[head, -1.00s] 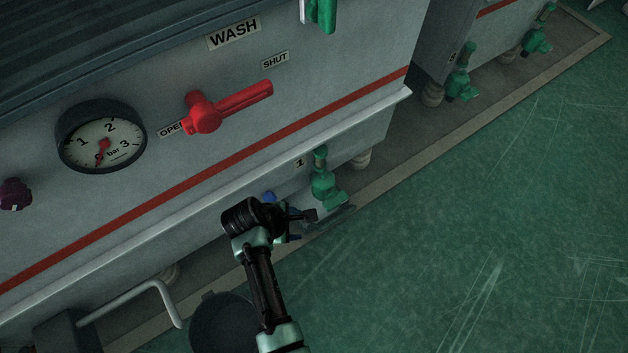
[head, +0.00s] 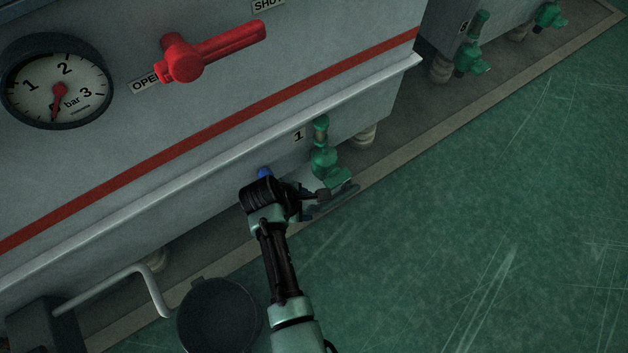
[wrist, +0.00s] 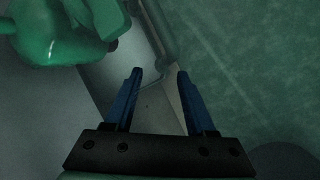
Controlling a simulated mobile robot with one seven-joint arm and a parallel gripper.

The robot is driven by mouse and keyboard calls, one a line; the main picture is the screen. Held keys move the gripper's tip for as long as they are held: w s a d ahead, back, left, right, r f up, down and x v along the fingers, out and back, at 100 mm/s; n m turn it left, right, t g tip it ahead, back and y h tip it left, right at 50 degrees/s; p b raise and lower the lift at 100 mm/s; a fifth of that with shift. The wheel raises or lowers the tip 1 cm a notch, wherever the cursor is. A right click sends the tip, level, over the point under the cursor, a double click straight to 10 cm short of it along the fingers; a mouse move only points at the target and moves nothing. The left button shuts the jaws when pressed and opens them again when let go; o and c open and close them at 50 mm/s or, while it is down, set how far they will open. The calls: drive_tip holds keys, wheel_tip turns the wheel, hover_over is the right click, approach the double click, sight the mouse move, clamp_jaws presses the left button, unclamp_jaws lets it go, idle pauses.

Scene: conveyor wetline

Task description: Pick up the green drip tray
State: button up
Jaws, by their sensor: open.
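A low, dark grey-green tray (head: 345,194), which I take for the drip tray, lies near the floor below the green tap (head: 324,164) marked 1. In the wrist view, what looks like its rim (wrist: 166,40) runs just beyond my fingertips. My gripper (head: 314,205) is low beside the tray's near left end, and it hides part of it. In the wrist view my gripper (wrist: 159,74) is open, with two blue fingers apart and nothing clearly held between them. The dim picture does not show whether a finger touches the tray.
The green tap (wrist: 65,30) is close at the upper left in the wrist view. The machine's front and lower ledge (head: 200,169) rise behind my gripper. A dark round bucket (head: 218,315) stands left of my arm. The green floor (head: 470,220) to the right is clear.

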sight(313, 209)
drive_tip(key=b+x, duration=0.3)
drive_tip(key=shift+s+f, duration=0.35)
drive_tip(key=shift+w+d+f+b, duration=0.25)
drive_tip(key=shift+f+b, duration=0.25)
drive_tip(key=shift+b, duration=0.3)
drive_tip(key=shift+r, duration=0.1)
clamp_jaws()
idle(0.4)
